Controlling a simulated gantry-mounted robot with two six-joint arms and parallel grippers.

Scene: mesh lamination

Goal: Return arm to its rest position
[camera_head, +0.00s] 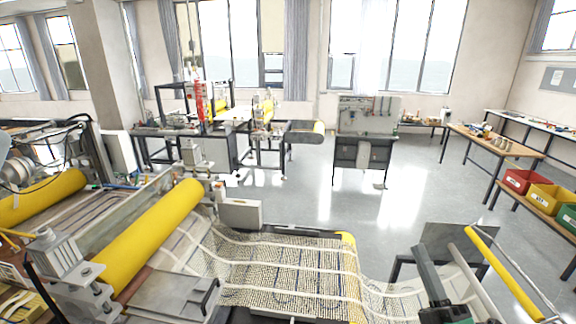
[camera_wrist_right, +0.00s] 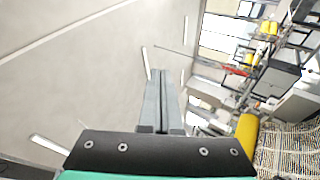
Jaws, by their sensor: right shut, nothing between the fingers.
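My right gripper (camera_head: 420,252) is at the lower right of the head view, its grey fingers pointing up and away from its dark, green-edged body. In the right wrist view its two fingers (camera_wrist_right: 160,74) lie together, shut and empty, against the ceiling. The mesh sheet (camera_head: 285,265) runs across the bottom of the head view, left of the gripper, and also shows at the right of the wrist view (camera_wrist_right: 285,152). The gripper appears clear of the mesh. My left gripper is not in either view.
A large yellow roller (camera_head: 150,236) stands left of the mesh, and a thinner yellow roller (camera_head: 503,274) lies right of my gripper. Coloured bins (camera_head: 543,196) sit on a bench at the right. Open floor (camera_head: 300,195) lies beyond the mesh.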

